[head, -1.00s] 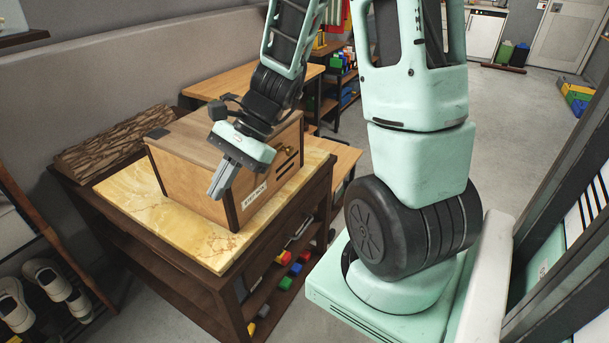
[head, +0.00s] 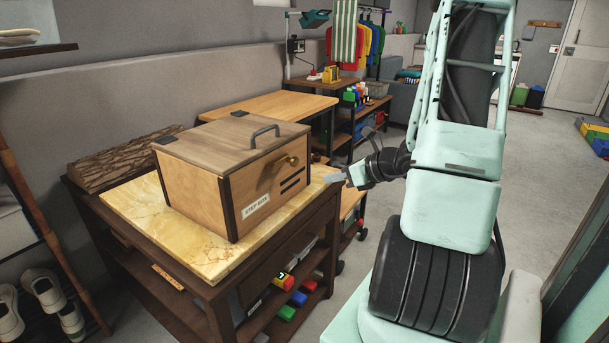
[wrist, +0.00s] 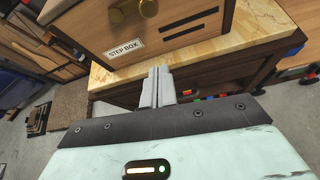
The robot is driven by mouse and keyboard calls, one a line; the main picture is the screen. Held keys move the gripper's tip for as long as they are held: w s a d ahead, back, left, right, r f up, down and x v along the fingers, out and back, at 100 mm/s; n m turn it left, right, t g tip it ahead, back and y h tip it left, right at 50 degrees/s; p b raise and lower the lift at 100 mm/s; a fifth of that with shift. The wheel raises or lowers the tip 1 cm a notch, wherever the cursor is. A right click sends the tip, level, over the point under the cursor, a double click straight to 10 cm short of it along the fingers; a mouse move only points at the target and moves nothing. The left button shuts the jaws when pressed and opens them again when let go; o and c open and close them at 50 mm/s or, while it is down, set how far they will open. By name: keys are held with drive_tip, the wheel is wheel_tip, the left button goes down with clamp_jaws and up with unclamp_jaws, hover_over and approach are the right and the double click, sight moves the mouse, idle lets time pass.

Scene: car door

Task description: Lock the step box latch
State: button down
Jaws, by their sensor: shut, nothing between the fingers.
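The wooden step box (head: 205,191) sits on the marble-topped table, its lid lying closed with a dark handle (head: 264,138) on top. A brass latch knob (head: 291,160) is on its front face, above dark slots and near the "STEP BOX" label. In the wrist view the box front (wrist: 100,30) fills the top, with the brass latch (wrist: 130,12) partly cut off by the upper edge. My gripper (head: 336,178) is right of the box front, apart from it and a little lower than the latch. Its fingers (wrist: 157,84) are together and empty.
The marble table top (head: 150,222) has a bare strip around the box. A rough bark-like slab (head: 120,160) lies behind the box at left. Shelves below hold colored blocks (head: 290,299). A wooden table (head: 268,106) stands behind. Floor at right is open.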

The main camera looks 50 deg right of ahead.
sight(283, 164)
drive_tip(key=shift+w, duration=0.1)
drive_tip(key=b+x, duration=0.1)
drive_tip(key=x, duration=0.9)
drive_tip(key=r, duration=0.1)
drive_tip(key=r+p, duration=0.1)
drive_tip(key=r, duration=0.2)
drive_tip(key=shift+w+d, duration=0.2)
drive_tip(key=shift+w, duration=0.1)
drive_tip(key=shift+d, duration=0.15)
